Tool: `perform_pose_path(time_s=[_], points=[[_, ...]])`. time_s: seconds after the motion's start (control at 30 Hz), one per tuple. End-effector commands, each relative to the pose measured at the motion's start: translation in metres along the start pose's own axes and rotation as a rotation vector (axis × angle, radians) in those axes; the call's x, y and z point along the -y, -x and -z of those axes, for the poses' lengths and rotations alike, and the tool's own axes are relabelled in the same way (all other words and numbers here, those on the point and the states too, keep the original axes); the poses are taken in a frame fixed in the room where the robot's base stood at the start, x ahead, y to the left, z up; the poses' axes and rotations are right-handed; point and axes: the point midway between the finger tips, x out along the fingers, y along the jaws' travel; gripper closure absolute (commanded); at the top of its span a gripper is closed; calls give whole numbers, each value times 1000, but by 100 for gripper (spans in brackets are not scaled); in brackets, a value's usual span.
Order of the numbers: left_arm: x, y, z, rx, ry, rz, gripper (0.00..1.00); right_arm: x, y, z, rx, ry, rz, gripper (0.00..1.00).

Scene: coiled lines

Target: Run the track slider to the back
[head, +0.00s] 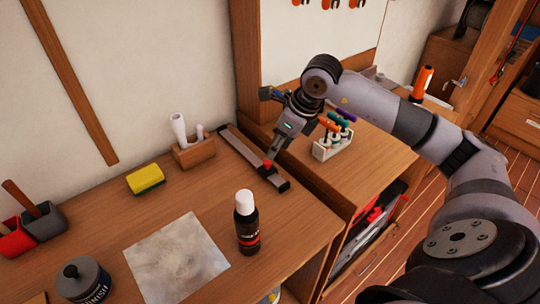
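The track (240,147) is a long dark strip lying on the bench top, running from the wall side at upper left towards the front at lower right. Its small red slider (268,164) sits in the front part of the track. My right gripper (273,155) comes down from above, with its fingertips at or just beside the red slider. The fingers are small and seen from the side, so I cannot tell whether they are closed on it. My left gripper is out of view.
A black bottle with a white cap (247,222) stands in front of the track. A wooden holder (194,151) with white tools is left of it, near a yellow sponge (146,179). A white rack of markers (333,142) stands to the right, beneath my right arm.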

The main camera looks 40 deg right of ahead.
Motion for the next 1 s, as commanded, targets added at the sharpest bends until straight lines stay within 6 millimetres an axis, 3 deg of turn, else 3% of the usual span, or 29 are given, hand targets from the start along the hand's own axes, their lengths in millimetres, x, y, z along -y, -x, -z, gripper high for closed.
perform_pose_path(time_s=[0.2,0.4,0.73,1.0], points=[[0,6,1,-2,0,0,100,-1,-39,0,-1,0,-3,61],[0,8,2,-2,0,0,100,0,-56,0,0,0,0,61],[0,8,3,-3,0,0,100,0,-59,0,0,1,0,61],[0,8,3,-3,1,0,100,0,-59,0,0,1,1,79]])
